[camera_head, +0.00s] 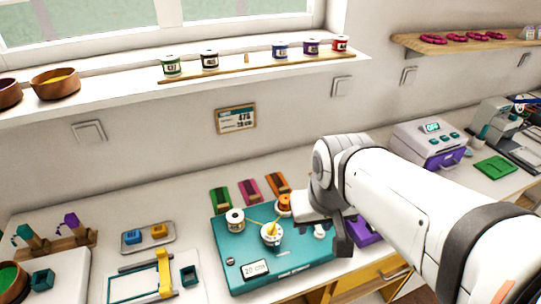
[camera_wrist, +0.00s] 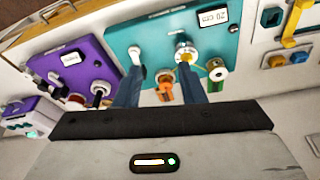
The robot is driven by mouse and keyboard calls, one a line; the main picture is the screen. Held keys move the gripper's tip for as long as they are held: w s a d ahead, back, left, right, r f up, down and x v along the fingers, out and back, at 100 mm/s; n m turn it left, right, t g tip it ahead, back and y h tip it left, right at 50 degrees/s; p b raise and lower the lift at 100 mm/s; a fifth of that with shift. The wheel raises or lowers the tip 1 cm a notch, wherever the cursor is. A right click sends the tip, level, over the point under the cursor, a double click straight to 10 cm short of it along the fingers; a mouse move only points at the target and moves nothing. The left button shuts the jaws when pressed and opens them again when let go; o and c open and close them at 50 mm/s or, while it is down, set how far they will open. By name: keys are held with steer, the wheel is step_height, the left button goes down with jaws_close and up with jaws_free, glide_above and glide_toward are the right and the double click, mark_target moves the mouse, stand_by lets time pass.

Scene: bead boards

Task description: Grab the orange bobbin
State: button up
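The orange bobbin (camera_head: 285,202) stands at the back right of the teal board (camera_head: 235,262), partly covered by the end of my arm. In the wrist view the orange bobbin (camera_wrist: 166,88) shows between the two dark blue fingers of my gripper (camera_wrist: 159,74), which are spread apart.
A white spool (camera_head: 235,221) and a yellow-topped spool (camera_head: 271,234) stand on the teal board close to the bobbin, with yellow thread near them. A white knob (camera_head: 320,231) is at the right. A purple board (camera_head: 367,231) lies beyond my arm. Colored blocks (camera_head: 249,190) lie behind.

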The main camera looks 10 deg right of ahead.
steer(key=shift+s, duration=0.15)
steer(key=shift+o, duration=1.4)
steer(key=shift+w, duration=0.4)
steer(key=shift+o, duration=0.4)
steer(key=w+f+n+g, duration=0.1)
steer(key=w+f+n, duration=0.1)
steer(key=w, duration=0.9)
steer(key=shift+w+f+n+g+b, duration=0.25)
steer(key=shift+n+g+b, duration=0.05)
steer(key=shift+b, duration=0.1)
steer(key=n+g, duration=0.1)
steer(key=n, duration=0.2)
glide_above(286, 199)
steer(key=f, duration=0.5)
steer(key=s+f, duration=0.1)
steer(key=f, duration=0.2)
steer(key=shift+a, duration=0.4)
steer(key=shift+w+f, duration=0.25)
steer(key=shift+f, duration=0.1)
steer(key=shift+w+d+f+p, duration=0.15)
steer(key=shift+d+f+p, duration=0.05)
steer(key=shift+f, duration=1.7)
steer(key=shift+w+d+f+p, duration=0.1)
steer(key=shift+d+f+p, duration=0.05)
steer(key=shift+f, duration=1.75)
